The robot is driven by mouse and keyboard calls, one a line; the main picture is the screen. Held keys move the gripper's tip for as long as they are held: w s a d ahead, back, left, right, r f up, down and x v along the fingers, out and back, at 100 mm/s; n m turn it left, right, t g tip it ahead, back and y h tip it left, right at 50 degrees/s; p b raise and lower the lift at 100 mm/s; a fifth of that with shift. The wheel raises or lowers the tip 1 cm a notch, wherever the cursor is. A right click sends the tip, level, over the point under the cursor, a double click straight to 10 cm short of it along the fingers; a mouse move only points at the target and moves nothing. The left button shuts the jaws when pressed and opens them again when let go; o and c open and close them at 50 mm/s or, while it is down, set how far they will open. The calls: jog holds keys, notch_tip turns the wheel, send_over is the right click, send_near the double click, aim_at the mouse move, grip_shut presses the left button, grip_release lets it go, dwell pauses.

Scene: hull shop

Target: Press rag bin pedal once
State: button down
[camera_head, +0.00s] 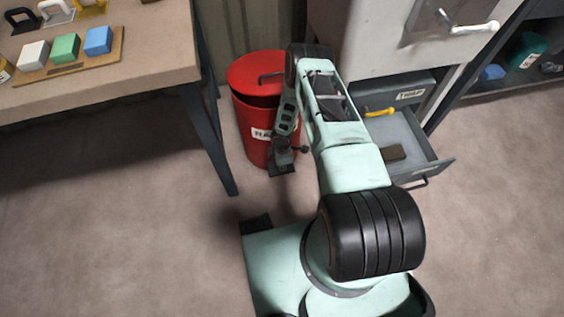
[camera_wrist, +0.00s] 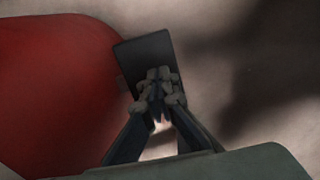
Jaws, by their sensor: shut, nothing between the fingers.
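The red rag bin (camera_head: 246,120) stands on the floor between the bench and the drawer cabinet, with a white label partly hidden by my arm. Its round red lid (camera_head: 252,68) has a dark handle; a dark band shows under the lid's front edge. The dark pedal (camera_head: 281,170) juts from the bin's foot. My gripper (camera_head: 284,152) points down over the pedal, its fingers shut and empty. In the wrist view the fingertips (camera_wrist: 159,80) overlap the flat dark pedal (camera_wrist: 145,52), with the red bin (camera_wrist: 55,90) to the left. I cannot tell whether they touch it.
A bench (camera_head: 110,62) stands at left, its dark leg (camera_head: 209,125) close to the bin. It bears a board (camera_head: 75,62) with coloured blocks. A grey drawer (camera_head: 428,160) stands open at right, holding a yellow item (camera_head: 379,112). The floor in front is clear.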

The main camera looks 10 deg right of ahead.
jog(key=shift+s+d+f+p, duration=0.1)
jog(key=shift+s+f+p, duration=0.35)
jog(key=shift+s+p, duration=0.15)
jog(key=shift+w+f+t+p, duration=0.15)
jog(key=shift+f+t+p, duration=0.15)
jog(key=shift+p, duration=0.1)
jog(key=f+b, duration=0.2)
jog(key=shift+w+f+b, duration=0.3)
jog(key=shift+w+b, duration=0.05)
jog(key=shift+r, duration=0.1)
